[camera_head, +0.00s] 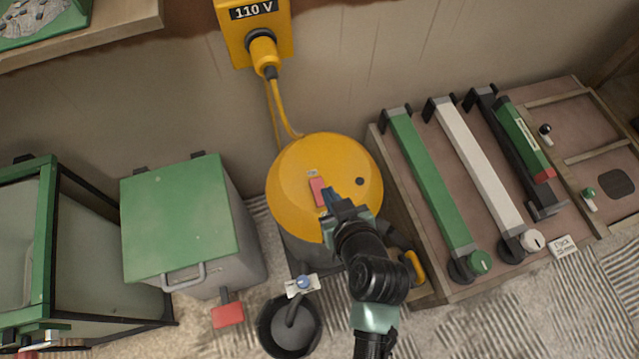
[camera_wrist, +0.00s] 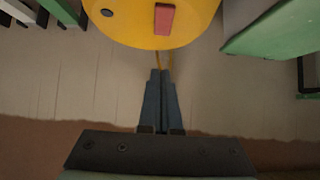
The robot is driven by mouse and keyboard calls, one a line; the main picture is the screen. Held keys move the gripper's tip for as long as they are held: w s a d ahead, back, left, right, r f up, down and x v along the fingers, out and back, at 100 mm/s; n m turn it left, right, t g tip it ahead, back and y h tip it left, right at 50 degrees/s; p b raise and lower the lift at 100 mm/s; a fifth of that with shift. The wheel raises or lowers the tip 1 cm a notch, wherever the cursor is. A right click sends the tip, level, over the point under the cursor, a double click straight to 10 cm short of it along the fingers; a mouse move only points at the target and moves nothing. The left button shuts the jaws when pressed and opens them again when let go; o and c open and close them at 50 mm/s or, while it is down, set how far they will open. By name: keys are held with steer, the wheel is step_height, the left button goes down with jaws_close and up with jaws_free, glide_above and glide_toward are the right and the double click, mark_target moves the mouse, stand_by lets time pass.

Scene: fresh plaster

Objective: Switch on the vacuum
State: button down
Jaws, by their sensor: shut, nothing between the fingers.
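The vacuum (camera_head: 290,205) has a round yellow lid and stands against the wall in the head view. A red rocker switch (camera_head: 317,191) sits on top of the lid. My gripper (camera_head: 328,196) is shut and empty, its blue fingertips close beside the switch in the head view. In the wrist view the lid (camera_wrist: 130,22) and the red switch (camera_wrist: 164,19) show at the top, ahead of my shut fingers (camera_wrist: 160,75). I cannot tell whether the fingertips touch the switch or which way it is tilted.
A yellow 110 V box (camera_head: 252,35) on the wall holds the plugged cable. A green-lidded bin (camera_head: 177,222) stands left of the vacuum. A wooden bench (camera_head: 440,292) with long green and white tools stands right. A black bucket (camera_head: 290,335) sits in front.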

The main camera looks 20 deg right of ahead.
steer(key=b, duration=0.2)
glide_above(316, 181)
steer(key=s, duration=0.3)
step_height(316, 181, down, 5)
steer(key=shift+r, duration=0.1)
step_height(316, 181, down, 3)
steer(key=shift+w+r+b, duration=0.1)
steer(key=shift+r+b, duration=0.1)
steer(key=shift+b, duration=0.35)
steer(key=shift+w+f, duration=0.1)
steer(key=shift+f, duration=0.45)
steer(key=shift+w+r+g+p, duration=0.15)
steer(key=shift+g+p, duration=0.25)
steer(key=shift+p, duration=0.5)
steer(key=shift+f, duration=0.45)
